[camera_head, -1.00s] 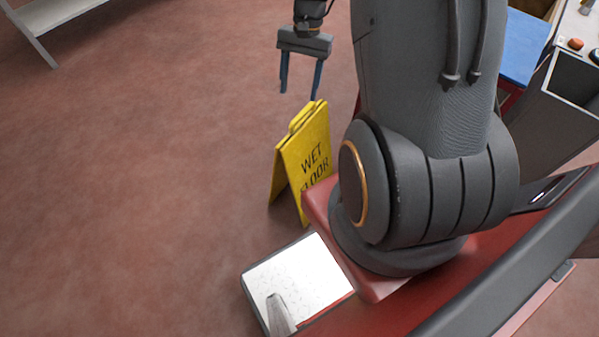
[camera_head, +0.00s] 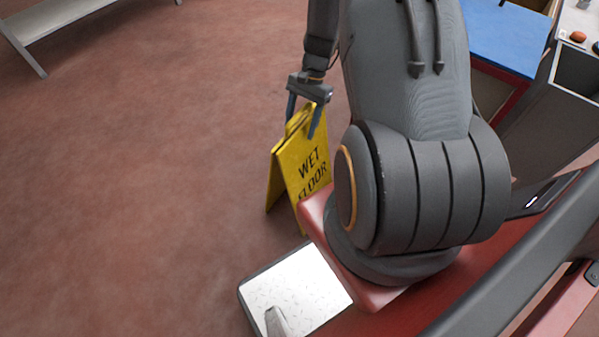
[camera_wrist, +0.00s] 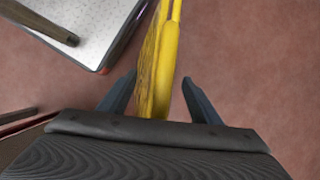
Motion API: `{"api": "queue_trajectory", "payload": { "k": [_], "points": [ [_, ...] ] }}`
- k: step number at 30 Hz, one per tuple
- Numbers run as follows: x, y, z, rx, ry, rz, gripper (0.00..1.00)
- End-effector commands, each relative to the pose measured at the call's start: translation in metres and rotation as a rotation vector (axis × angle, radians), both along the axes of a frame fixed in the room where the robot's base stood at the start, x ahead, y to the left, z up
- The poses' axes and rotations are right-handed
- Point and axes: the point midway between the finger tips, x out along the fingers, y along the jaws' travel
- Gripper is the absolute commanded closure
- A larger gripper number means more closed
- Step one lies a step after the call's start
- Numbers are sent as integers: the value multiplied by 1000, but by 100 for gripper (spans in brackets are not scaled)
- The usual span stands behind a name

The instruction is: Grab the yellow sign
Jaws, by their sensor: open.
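The yellow sign (camera_head: 304,165) stands on the red floor like a tent, with "WET FLOOR" on its face. Its lower right part is hidden behind my base. My gripper (camera_head: 302,136) is open at the top of the sign, with one finger on each side of its upper edge. In the wrist view the sign's yellow top (camera_wrist: 167,70) runs between the two fingers of my gripper (camera_wrist: 160,88). Gaps show between the sign and the fingers, narrower on the left finger's side.
A blue-topped cabinet (camera_head: 505,38) and a grey open bin (camera_head: 580,72) stand at the upper right. A light-coloured rack or bench (camera_head: 60,18) is at the upper left. The floor (camera_head: 130,180) left of the sign is clear.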

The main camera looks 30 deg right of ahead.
Motion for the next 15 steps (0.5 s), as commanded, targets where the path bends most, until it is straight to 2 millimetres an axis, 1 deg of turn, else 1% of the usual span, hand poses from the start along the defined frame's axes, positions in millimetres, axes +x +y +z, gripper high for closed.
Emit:
{"api": "queue_trajectory", "payload": {
  "k": [1, 3, 10, 11, 15],
  "points": [
    [-2, 3, -7, 0, 2, 2, 42],
    [-3, 5, -13, 1, 1, 1, 42],
    [-2, 6, -16, -1, -1, 1, 42],
    [-2, 6, -16, -1, -1, 1, 45],
    [-2, 6, -15, -1, -1, 1, 69]
  ]
}}
